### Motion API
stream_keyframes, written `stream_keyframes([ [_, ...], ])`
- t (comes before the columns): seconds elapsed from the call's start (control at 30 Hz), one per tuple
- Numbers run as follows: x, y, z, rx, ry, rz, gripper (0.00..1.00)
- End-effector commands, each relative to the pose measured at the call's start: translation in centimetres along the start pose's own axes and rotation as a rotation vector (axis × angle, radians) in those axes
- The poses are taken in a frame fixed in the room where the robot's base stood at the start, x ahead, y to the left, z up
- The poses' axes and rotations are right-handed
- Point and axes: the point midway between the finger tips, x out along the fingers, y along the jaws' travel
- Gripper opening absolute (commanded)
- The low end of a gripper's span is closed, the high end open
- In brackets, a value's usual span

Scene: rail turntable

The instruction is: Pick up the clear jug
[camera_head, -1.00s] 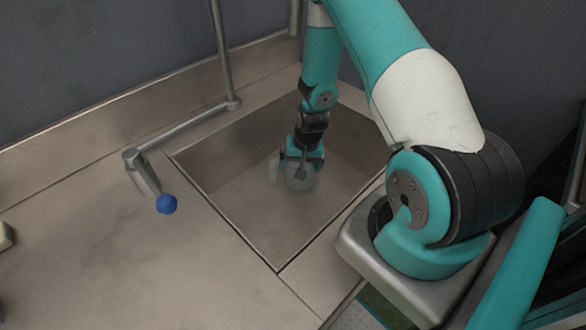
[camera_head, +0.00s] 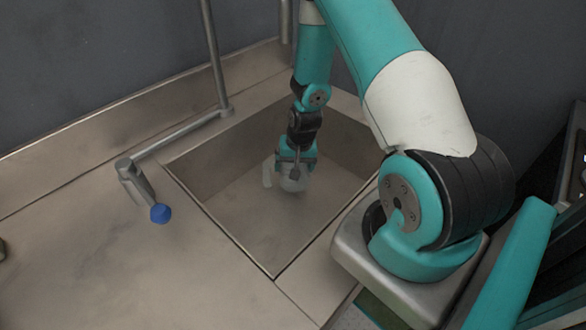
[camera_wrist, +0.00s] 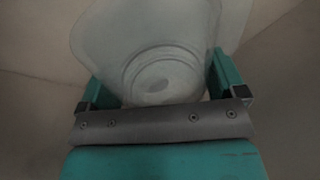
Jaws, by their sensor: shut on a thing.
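The clear jug (camera_head: 294,183) is in the sunken steel sink, under my gripper (camera_head: 294,165). It looks pale and see-through, with its handle (camera_head: 267,173) on the left. In the wrist view, the jug (camera_wrist: 160,75) fills the space between the two teal fingers, with its round base ring in sight. My gripper (camera_wrist: 165,92) is shut on the jug, one finger on each side. I cannot tell whether the jug touches the sink floor.
The sink (camera_head: 230,225) has steep walls around the jug. A steel spout pipe (camera_head: 180,135) crosses the back left rim and ends in a blue-tipped part (camera_head: 160,213). The steel counter (camera_head: 100,270) at the left is mostly bare.

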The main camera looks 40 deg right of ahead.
Motion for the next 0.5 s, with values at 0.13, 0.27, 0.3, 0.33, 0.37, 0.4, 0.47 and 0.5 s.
stream_keyframes([
  [0.13,-3.5,-0.6,-0.5,-0.001,0.007,-0.002,0.6],
  [0.27,-7.6,-1.1,-0.9,-0.002,0.009,-0.002,0.6],
  [0.3,-8.8,-1.3,-1.0,-0.001,0.009,-0.003,0.6],
  [0.33,-9.7,-1.4,-1.1,-0.001,0.009,-0.003,0.6],
  [0.37,-10.6,-1.5,-1.2,-0.001,0.009,-0.003,0.59],
  [0.4,-11.7,-1.7,-1.3,-0.001,0.009,-0.003,0.59],
  [0.47,-13.2,-1.9,-1.3,0.0,0.007,-0.002,0.59],
  [0.5,-14.1,-2.0,-1.5,0.0,0.007,-0.002,0.59],
])
